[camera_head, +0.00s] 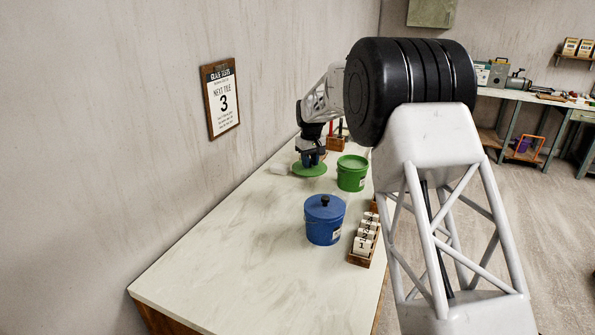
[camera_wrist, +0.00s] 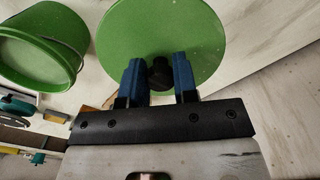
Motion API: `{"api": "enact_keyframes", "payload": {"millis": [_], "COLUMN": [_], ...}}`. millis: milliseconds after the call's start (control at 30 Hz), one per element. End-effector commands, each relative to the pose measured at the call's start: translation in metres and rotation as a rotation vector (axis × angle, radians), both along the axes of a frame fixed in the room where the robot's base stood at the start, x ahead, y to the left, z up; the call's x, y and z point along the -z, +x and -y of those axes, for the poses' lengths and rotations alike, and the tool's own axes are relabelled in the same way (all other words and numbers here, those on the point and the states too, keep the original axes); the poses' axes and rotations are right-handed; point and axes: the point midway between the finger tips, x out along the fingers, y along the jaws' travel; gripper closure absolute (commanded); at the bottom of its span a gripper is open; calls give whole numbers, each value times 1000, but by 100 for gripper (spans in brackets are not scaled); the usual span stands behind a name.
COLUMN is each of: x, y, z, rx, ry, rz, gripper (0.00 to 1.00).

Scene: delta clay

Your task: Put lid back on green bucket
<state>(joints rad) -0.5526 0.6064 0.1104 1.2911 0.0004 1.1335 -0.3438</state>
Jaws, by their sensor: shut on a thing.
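The green lid (camera_head: 310,171) is a flat round disc with a dark knob (camera_wrist: 161,73). My gripper (camera_head: 309,158) is shut on the knob, and its two blue fingers stand on either side of it in the wrist view (camera_wrist: 159,75). The lid spreads out beyond the fingertips. I cannot tell whether it touches the table or hangs just above it. The green bucket (camera_head: 352,178) stands upright to the right of the lid, with its top uncovered. The wrist view shows the bucket (camera_wrist: 38,80) at the upper left, with a pale green surface inside the rim.
A blue bucket (camera_head: 324,225) with its lid on stands nearer on the table (camera_head: 215,255). A wooden rack of numbered cards (camera_head: 365,243) is at the right edge. The near left of the table is clear.

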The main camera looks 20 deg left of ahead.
Motion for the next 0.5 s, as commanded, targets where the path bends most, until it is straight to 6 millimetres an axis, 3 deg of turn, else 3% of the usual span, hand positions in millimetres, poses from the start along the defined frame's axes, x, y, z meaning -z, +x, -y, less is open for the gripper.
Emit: {"api": "enact_keyframes", "payload": {"millis": [300, 500], "x": [-30, -46], "y": [89, 129], "z": [63, 100], "rx": [4, 2], "ry": [1, 1], "rz": [1, -1], "gripper": [96, 96]}}
